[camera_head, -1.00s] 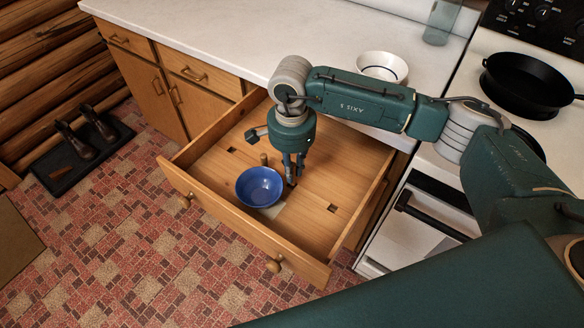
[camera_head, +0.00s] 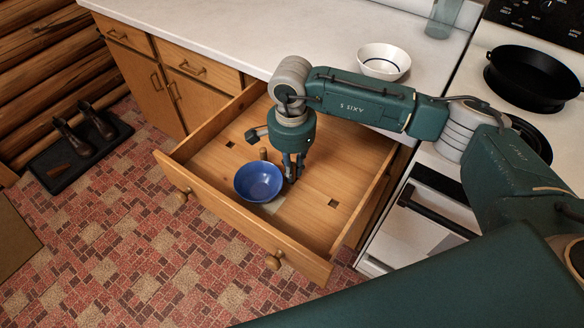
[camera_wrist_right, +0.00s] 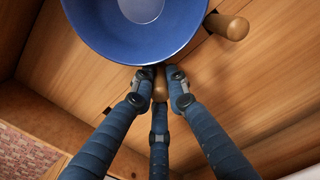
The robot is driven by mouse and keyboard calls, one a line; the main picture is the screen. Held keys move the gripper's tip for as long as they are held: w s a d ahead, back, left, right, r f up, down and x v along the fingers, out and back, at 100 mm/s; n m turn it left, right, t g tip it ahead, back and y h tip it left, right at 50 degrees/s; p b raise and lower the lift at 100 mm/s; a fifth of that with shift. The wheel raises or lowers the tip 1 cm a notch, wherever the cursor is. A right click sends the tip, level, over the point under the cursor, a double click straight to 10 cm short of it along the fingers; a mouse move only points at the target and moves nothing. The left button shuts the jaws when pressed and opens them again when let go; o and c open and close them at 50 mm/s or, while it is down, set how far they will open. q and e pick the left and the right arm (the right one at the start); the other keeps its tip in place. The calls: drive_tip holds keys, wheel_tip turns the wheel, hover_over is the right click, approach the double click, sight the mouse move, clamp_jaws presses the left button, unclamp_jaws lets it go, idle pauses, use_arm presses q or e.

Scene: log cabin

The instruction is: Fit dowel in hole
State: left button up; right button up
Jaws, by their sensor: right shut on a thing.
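My right gripper (camera_head: 291,176) points down into the open wooden drawer (camera_head: 310,225), just right of a blue bowl (camera_head: 259,181). In the wrist view its fingers (camera_wrist_right: 160,85) are shut on a short wooden dowel (camera_wrist_right: 160,90), beside the bowl's rim (camera_wrist_right: 150,62). The dowel's lower end and any hole under it are hidden. Another dowel (camera_head: 263,154) stands upright behind the bowl; it also shows in the wrist view (camera_wrist_right: 229,27). Square holes in the drawer floor show at the back left (camera_head: 230,144) and front right (camera_head: 333,203). My left gripper is out of view.
The drawer walls surround my gripper on all sides. A pale patch (camera_head: 272,205) lies by the bowl. A white bowl (camera_head: 384,62) is on the counter (camera_head: 230,35). A black pan (camera_head: 530,80) sits on the stove at the right.

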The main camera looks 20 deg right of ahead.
drive_tip(key=shift+f, duration=0.3)
drive_tip(key=o, duration=0.9)
drive_tip(key=shift+r, duration=0.1)
wheel_tip(320, 180, up, 12)
